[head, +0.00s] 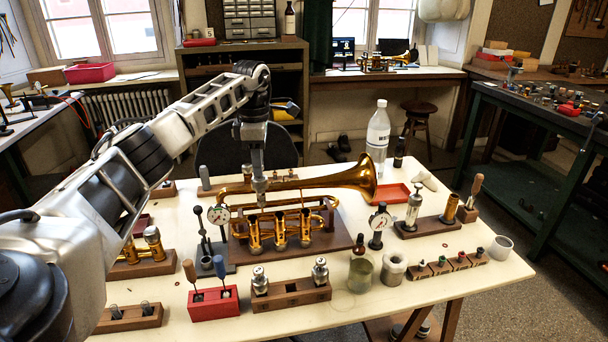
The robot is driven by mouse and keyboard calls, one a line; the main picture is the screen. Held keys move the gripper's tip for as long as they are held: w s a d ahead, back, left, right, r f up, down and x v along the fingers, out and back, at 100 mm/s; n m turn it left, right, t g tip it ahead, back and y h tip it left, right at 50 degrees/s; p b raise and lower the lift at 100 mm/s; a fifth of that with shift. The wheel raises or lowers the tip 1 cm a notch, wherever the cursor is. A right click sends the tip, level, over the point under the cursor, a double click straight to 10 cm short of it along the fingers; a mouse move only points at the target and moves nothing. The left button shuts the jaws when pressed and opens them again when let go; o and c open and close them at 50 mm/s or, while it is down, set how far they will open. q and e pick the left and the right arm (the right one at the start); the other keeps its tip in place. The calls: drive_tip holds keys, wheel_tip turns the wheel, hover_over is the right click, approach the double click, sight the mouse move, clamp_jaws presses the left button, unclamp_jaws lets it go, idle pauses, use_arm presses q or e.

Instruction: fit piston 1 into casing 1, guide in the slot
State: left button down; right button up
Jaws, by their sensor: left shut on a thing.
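A brass trumpet (318,184) lies on a dark wooden stand (335,238) at the middle of the table, with its bell toward the back right. Its three valve casings stand in a row; the leftmost casing (254,234) is nearest my left gripper. My left gripper (259,178) comes down from above, shut on a small silvery piston (260,187), over the trumpet's tubing near that casing. The slot, the guide and whether piston and casing touch are too small to tell. My right gripper is not in view.
A wooden rack (291,297) in front holds two pistons with a gap between them.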

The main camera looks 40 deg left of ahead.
use_arm(q)
drive_tip(key=shift+n, duration=0.8)
drive_tip(key=shift+s+a+f, duration=0.3)
drive_tip(key=shift+a+f, duration=0.4)
drive_tip(key=shift+f, duration=0.15)
drive_tip(key=shift+s+a+f, duration=0.3)
drive_tip(key=shift+a+f, duration=0.35)
drive_tip(key=shift+f, duration=0.2)
drive_tip(key=shift+f, duration=0.1)
drive_tip(key=shift+f+b, duration=0.55)
drive_tip(key=shift+f, duration=0.95)
drive_tip(key=shift+f+b, duration=0.85)
drive_tip(key=shift+f, duration=1.05)
drive_tip(key=c, duration=1.2)
unclamp_jaws()
drive_tip(key=shift+o, duration=0.2)
